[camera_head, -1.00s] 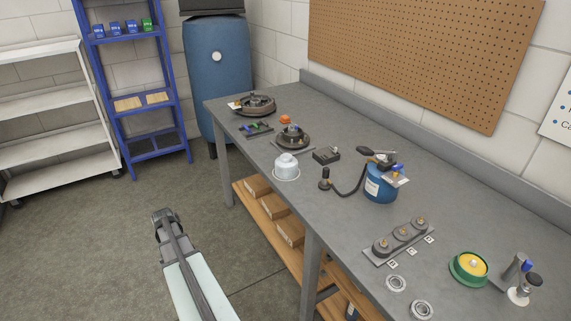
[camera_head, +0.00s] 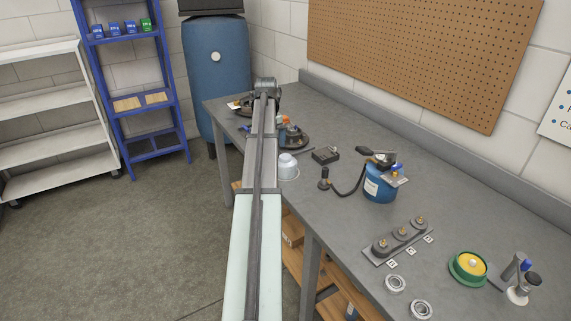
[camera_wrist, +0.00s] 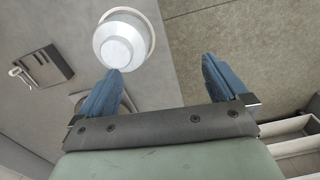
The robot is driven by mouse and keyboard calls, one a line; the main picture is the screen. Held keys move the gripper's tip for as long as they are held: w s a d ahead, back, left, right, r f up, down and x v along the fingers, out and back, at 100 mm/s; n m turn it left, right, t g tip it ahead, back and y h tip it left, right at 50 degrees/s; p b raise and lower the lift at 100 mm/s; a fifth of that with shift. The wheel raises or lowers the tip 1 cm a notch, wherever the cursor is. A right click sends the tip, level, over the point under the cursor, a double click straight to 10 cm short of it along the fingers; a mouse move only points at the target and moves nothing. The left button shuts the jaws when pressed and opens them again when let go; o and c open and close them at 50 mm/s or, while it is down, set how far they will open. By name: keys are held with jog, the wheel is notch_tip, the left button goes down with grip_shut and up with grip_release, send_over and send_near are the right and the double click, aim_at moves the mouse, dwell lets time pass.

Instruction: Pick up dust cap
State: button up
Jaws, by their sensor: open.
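A white domed piece (camera_head: 287,165), which I take to be the dust cap, sits on a pale round dish on the bench near its front edge. In the head view my arm hides its left side. In the wrist view the white dome (camera_wrist: 120,42) shows at the top, just beyond the left fingertip, with its pale ring around it. My gripper (camera_wrist: 162,68) has two blue fingers spread apart with nothing between them. It is above the bench edge, off to one side of the dome. In the head view my arm hides the fingers.
A dark hub assembly (camera_head: 295,138) stands just behind the dome. A small black box (camera_head: 326,155) and a blue can (camera_head: 379,184) with a hose stand to its right. Bare bench top (camera_head: 340,235) lies in front of the can. The floor drops away beyond the bench edge.

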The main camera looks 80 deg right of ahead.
notch_tip(320, 180, up, 6)
send_over(286, 156)
jog(key=shift+m, duration=0.3)
jog(key=f, duration=0.7)
jog(key=shift+s+a+f, duration=0.2)
jog(key=shift+s+a, duration=0.15)
jog(key=shift+s, duration=0.05)
jog(key=shift+w+d+f, duration=0.1)
jog(key=shift+w+f, duration=0.1)
jog(key=shift+f, duration=1.25)
jog(key=shift+w+d+f, duration=0.1)
jog(key=shift+w+f, duration=0.1)
jog(key=shift+f, duration=1.25)
jog(key=c, duration=0.7)
